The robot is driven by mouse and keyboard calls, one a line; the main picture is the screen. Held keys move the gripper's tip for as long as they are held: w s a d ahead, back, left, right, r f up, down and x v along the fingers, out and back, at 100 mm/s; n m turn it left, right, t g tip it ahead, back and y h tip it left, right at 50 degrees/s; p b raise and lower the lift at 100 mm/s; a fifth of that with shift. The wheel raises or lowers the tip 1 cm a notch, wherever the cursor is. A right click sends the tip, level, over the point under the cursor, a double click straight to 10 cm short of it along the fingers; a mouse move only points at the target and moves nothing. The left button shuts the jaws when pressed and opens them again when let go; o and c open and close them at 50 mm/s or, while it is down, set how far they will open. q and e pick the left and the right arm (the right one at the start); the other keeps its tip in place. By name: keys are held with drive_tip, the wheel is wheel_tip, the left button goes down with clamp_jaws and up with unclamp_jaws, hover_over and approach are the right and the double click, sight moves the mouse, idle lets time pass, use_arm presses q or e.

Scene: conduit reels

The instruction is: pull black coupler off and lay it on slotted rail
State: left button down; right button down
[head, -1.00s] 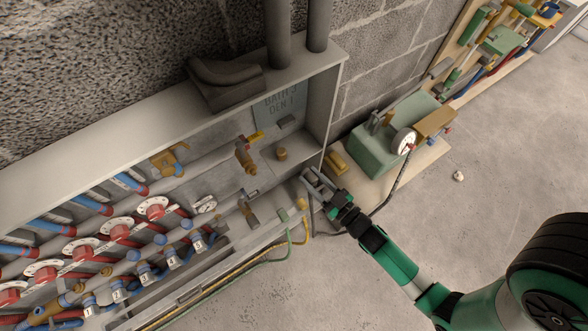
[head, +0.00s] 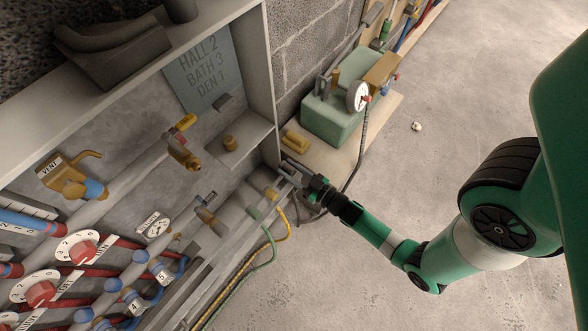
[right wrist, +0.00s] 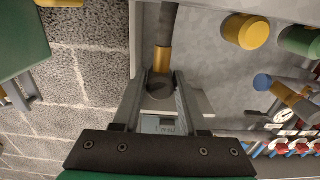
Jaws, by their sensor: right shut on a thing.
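In the right wrist view, the black coupler (right wrist: 160,83) sits between the two fingers of my right gripper (right wrist: 161,100), which is shut on it. A brass collar (right wrist: 162,60) and a grey conduit (right wrist: 168,25) run in line with it. I cannot tell whether the coupler is still seated. In the head view my right gripper (head: 288,171) is at the cabinet's lower right corner, and the coupler is too small to make out there. A long grey rail (head: 215,272) runs along the cabinet's lower front; I cannot make out slots in it. My left gripper is not in view.
Yellow (head: 271,193) and green (head: 255,212) conduit ends stand just left of my gripper, with hoses trailing down. Valves and a gauge (head: 154,226) fill the cabinet. A green pump box (head: 333,118) with a dial stands to the right.

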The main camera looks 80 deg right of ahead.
drive_tip(key=shift+w+d+f, duration=0.15)
drive_tip(key=shift+w+f, duration=0.2)
drive_tip(key=shift+w, duration=0.05)
drive_tip(key=shift+f, duration=0.35)
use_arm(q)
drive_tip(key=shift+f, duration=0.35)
use_arm(e)
drive_tip(key=shift+s+f, duration=0.1)
drive_tip(key=shift+f, duration=2.15)
drive_tip(key=shift+f, duration=0.25)
drive_tip(key=shift+c, duration=0.2)
unclamp_jaws()
drive_tip(key=shift+s, duration=0.1)
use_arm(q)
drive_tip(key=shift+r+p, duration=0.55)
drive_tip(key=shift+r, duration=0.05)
use_arm(e)
drive_tip(key=v, duration=0.7)
